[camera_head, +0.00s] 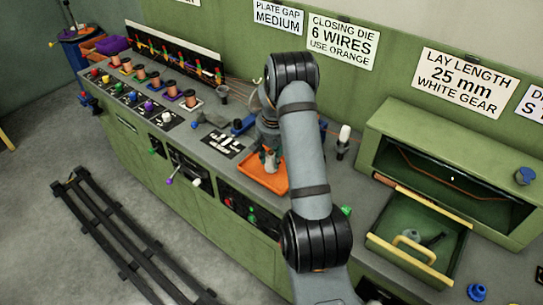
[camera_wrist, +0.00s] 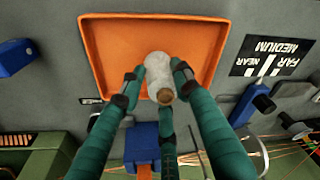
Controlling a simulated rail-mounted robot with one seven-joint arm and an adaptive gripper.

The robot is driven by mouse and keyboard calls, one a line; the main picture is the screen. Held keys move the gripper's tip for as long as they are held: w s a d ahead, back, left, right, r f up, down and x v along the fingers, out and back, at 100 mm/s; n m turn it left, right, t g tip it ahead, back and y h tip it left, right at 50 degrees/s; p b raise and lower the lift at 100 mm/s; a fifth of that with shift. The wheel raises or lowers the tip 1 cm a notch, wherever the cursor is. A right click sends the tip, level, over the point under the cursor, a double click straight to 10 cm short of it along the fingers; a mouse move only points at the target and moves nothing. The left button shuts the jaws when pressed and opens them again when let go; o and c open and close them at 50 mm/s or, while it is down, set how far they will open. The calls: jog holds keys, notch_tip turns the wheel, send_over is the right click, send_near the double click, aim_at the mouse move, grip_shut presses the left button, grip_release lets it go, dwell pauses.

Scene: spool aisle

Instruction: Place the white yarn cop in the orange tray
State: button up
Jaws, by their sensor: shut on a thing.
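The orange tray (camera_head: 256,181) lies flat on the grey worktop, left of my arm in the head view. It fills the upper middle of the wrist view (camera_wrist: 112,52) and its visible floor is bare. My gripper (camera_wrist: 158,84) is shut on the white yarn cop (camera_wrist: 158,68), a pale cylinder with a brown end. The cop appears over the tray's near part in the wrist view; I cannot tell whether it touches the floor. In the head view the cop (camera_head: 270,158) is small, at the tray's back side, and my arm hides part of the gripper.
A white-topped piece on a dark holder (camera_head: 344,135) stands right of my arm. An open green drawer (camera_head: 420,245) juts out at the right. Coloured spools (camera_head: 139,73) line the bench at left. A blue block (camera_wrist: 142,142) lies beside the tray.

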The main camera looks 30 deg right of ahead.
jog(key=shift+f, duration=0.2)
jog(key=o, duration=1.2)
jog(key=shift+r, duration=0.1)
jog(key=shift+o, duration=0.2)
jog(key=shift+r, duration=0.1)
jog(key=shift+r, duration=0.25)
notch_tip(320, 180, up, 11)
jog(key=s+b, duration=0.1)
jog(key=s, duration=0.1)
jog(key=shift+a+r, duration=0.2)
jog(key=shift+a, duration=0.1)
